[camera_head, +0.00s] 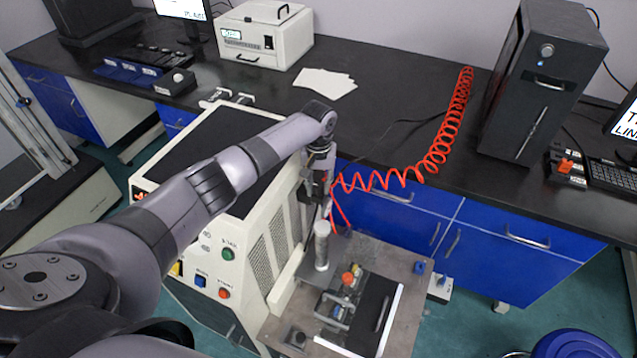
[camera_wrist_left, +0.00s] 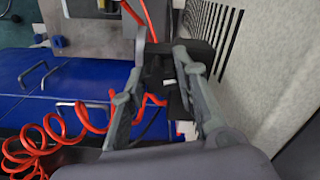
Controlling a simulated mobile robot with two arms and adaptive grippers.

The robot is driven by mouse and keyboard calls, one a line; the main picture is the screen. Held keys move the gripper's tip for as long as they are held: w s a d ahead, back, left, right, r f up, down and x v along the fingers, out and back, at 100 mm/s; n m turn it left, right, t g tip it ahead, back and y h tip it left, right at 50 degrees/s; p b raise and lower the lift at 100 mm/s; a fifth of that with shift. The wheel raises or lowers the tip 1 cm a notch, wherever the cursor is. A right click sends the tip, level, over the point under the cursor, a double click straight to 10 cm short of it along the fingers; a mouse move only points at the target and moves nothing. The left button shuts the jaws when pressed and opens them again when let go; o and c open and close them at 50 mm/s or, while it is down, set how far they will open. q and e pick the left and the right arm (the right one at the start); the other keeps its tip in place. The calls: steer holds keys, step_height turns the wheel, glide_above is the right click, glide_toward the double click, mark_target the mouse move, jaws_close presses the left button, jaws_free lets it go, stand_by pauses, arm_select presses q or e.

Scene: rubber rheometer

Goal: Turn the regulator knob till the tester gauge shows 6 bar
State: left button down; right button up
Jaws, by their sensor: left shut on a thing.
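My left gripper (camera_head: 321,186) reaches down beside the right side of the cream tester (camera_head: 265,250) in the head view. In the left wrist view its two fingers (camera_wrist_left: 160,72) stand on either side of a dark regulator block (camera_wrist_left: 154,78) and are shut on its knob. The knob is mostly hidden between the fingers, and its turn cannot be told. I cannot make out the gauge's face or needle in either view. My right gripper is not in view.
A red coiled hose (camera_head: 440,145) runs from the regulator area to the bench and also crosses the left wrist view (camera_wrist_left: 45,135). A metal plate (camera_head: 400,275) with a fixture stands in front. Blue drawers (camera_head: 500,255) are close on the right.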

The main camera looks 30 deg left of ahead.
mark_target(318, 185)
arm_select(q)
steer(key=shift+m+p, duration=0.35)
steer(key=shift+m, duration=0.35)
steer(key=c, duration=1.2)
jaws_free()
steer(key=shift+c, duration=0.2)
steer(key=shift+r, duration=0.1)
step_height(318, 185, up, 12)
